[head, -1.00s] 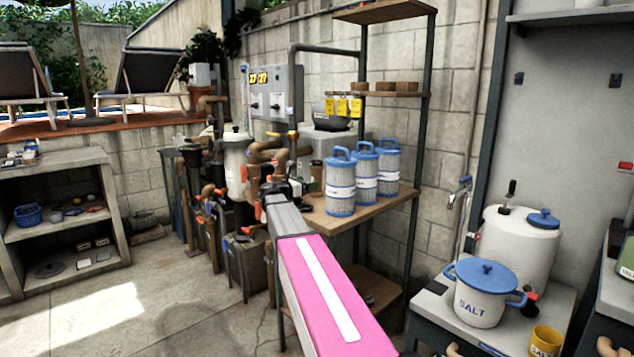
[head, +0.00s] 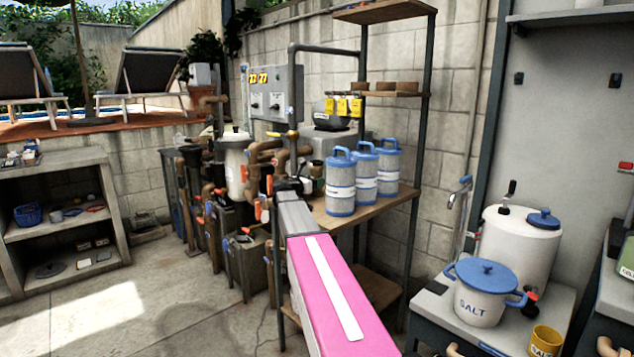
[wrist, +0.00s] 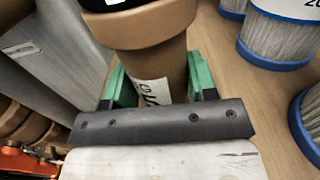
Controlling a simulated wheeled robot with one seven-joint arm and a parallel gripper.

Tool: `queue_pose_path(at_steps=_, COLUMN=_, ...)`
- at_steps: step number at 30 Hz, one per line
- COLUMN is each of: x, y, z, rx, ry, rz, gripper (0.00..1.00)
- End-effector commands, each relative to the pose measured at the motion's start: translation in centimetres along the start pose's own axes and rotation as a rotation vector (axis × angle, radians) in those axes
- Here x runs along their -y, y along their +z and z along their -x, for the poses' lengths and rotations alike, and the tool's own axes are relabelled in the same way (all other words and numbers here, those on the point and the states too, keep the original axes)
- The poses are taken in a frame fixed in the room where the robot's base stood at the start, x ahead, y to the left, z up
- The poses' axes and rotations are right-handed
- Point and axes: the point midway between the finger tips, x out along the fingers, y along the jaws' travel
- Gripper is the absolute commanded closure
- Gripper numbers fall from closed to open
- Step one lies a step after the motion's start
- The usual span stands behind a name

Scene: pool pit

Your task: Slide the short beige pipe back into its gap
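In the wrist view a short beige-brown pipe (wrist: 160,70) with a wider collar, a dark opening and a white label stands between the green fingers of my gripper (wrist: 160,88). One finger is on each side, close to the pipe. I cannot tell whether they press on it. The pipe's lower end is hidden behind my palm. In the head view my gripper (head: 305,184) is at the left end of the wooden shelf, beside the filter cartridges. A run of brown pipework (head: 262,165) stands left of it. I cannot make out the gap there.
Blue-capped filter cartridges (head: 341,185) stand close to the right on the wooden shelf (head: 385,203). A grey control box (head: 273,92) hangs on the wall behind. A salt pot (head: 482,290) and a white tank (head: 518,245) are at right. The floor at left is clear.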

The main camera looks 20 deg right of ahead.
Motion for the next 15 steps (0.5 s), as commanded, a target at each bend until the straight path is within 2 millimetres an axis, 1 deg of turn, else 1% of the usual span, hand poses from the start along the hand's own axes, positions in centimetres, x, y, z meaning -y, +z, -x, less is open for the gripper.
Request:
queue_pose_path(at_steps=2, x=0.01, y=0.0, z=0.01, rx=0.0, ry=0.0, rz=0.0, gripper=0.69)
queue_pose_path(at_steps=15, x=0.01, y=0.04, z=0.01, rx=0.001, ry=0.0, rz=0.0, gripper=0.69)
